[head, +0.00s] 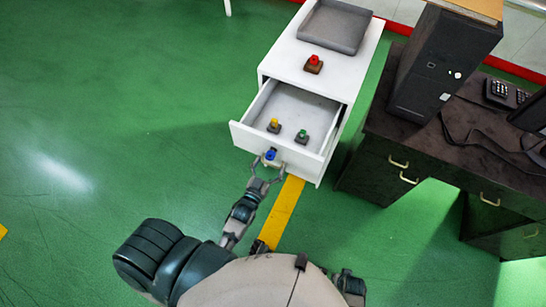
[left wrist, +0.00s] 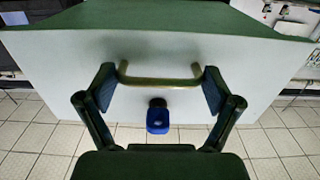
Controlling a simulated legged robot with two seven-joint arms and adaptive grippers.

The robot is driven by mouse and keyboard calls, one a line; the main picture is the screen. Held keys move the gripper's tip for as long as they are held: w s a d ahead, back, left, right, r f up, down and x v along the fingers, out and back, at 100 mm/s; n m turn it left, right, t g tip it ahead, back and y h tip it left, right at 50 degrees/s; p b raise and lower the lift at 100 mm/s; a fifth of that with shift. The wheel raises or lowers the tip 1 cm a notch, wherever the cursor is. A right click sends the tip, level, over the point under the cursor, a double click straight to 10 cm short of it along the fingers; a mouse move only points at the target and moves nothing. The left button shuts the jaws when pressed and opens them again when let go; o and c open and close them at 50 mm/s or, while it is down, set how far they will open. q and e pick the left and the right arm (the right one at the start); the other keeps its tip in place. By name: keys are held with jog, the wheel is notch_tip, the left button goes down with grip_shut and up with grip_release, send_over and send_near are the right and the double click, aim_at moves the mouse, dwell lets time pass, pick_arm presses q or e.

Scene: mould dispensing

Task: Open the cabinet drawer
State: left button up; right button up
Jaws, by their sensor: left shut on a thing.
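The white cabinet (head: 285,50) stands at the upper middle of the head view. Its drawer (head: 236,135) is pulled out towards me and its inside shows. A yellow-topped piece (head: 274,124) and a green-topped piece (head: 302,136) are in it. My left gripper (head: 267,168) is at the drawer front. A blue piece (left wrist: 158,120) with a dark base shows against the white front, between the fingers.
A red-topped piece (head: 313,65) and a grey tray (head: 335,26) are on the cabinet top. A dark desk (head: 375,160) with a computer tower (head: 440,65) stands to the right. The green floor (head: 110,120) on the left is clear.

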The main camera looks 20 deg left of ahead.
pick_arm(q)
jog(key=shift+s+f, duration=0.15)
jog(key=shift+s, duration=0.2)
pick_arm(e)
jog(key=shift+s+f, duration=0.15)
jog(key=shift+f, duration=0.2)
pick_arm(q)
jog(key=o, duration=1.3)
jog(key=shift+w, duration=0.1)
jog(key=s, duration=1.2)
jog(key=shift+a, duration=0.2)
